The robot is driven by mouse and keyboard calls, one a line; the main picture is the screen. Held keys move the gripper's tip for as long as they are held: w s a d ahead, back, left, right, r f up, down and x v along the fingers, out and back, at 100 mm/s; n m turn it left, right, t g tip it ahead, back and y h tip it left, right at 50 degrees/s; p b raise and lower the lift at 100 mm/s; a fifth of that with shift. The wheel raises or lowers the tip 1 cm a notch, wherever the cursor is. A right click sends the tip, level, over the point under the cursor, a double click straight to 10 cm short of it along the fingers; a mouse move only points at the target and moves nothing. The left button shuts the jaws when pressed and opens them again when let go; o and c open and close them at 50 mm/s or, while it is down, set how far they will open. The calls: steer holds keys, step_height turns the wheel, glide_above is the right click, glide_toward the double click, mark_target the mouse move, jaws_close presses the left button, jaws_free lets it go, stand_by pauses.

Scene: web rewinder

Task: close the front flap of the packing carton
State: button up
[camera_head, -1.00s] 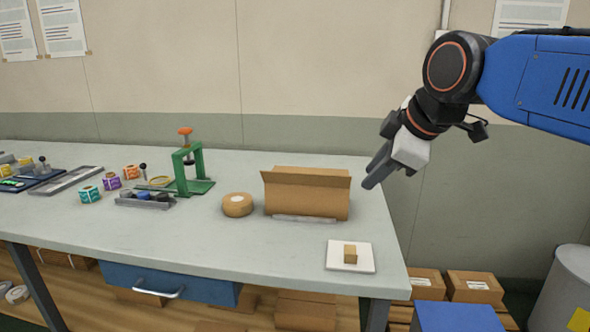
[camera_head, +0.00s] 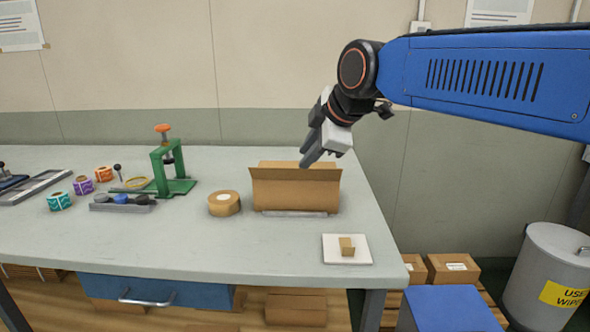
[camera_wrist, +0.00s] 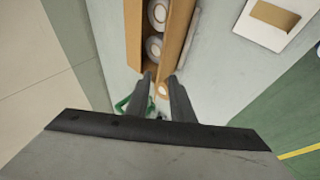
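The packing carton (camera_head: 295,198) stands on the table. Its top is open, and its front flap (camera_head: 292,174) stands up and leans outward toward the front. In the wrist view the front flap (camera_wrist: 181,32) is the long brown strip right of the opening, and pale rolls (camera_wrist: 156,15) lie inside. My gripper (camera_head: 308,163) hangs fingers-down over the carton's right half in the head view. In the wrist view my gripper (camera_wrist: 160,77) has a narrow gap between its fingers, with nothing held. I cannot tell whether a finger touches the carton.
A tape roll (camera_head: 224,203) sits just left of the carton, with a green press (camera_head: 168,170) beyond it. A white tile with a small brown block (camera_head: 347,247) lies front right. Table is clear in front of the carton.

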mark_target(295, 169)
steer(key=x, duration=0.8)
steer(key=shift+w, duration=0.1)
jaws_close()
